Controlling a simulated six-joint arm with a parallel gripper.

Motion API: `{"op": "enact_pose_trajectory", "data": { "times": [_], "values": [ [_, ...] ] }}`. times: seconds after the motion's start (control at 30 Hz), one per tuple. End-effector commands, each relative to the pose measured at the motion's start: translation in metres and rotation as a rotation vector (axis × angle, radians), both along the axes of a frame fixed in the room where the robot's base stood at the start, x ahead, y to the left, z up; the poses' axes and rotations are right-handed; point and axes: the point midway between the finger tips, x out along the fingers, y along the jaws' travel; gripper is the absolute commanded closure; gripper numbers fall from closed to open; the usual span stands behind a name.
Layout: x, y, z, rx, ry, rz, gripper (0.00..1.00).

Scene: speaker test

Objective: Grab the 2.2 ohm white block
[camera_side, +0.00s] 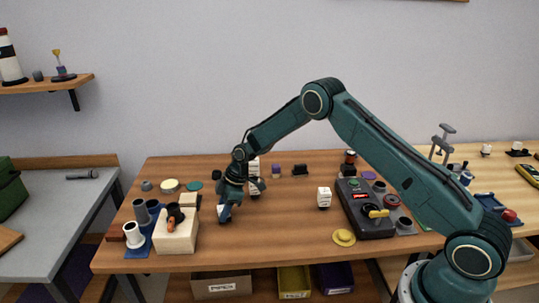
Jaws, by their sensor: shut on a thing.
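My gripper (240,197) points down over the left middle of the wooden table. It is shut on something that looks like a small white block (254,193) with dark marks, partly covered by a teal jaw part. The hold itself is small and unclear, and the marks are too small to read. Another white block (324,198) with dark printing stands apart to the right, upright on the table. Its value cannot be read, so I cannot tell which block is the 2.2 ohm one.
A cream box (176,236) with an orange-handled tool and grey cylinders stand left of my gripper. A dark device (366,215) with a red display and a yellow disc (343,237) are to the right. Small dark and purple items sit behind. The table's front middle is clear.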

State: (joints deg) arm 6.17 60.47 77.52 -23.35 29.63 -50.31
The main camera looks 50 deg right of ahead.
Motion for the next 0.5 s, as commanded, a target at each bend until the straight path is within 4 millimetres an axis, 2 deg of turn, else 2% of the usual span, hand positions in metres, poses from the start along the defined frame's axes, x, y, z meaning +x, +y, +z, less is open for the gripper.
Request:
{"op": "enact_pose_trajectory", "data": {
  "times": [0.27, 0.5],
  "values": [
    [0.0, 0.0, 0.006, 0.0, -0.001, 0.0, 0.89],
    [0.001, 0.0, 0.031, -0.001, -0.003, 0.0, 0.89]
  ]
}}
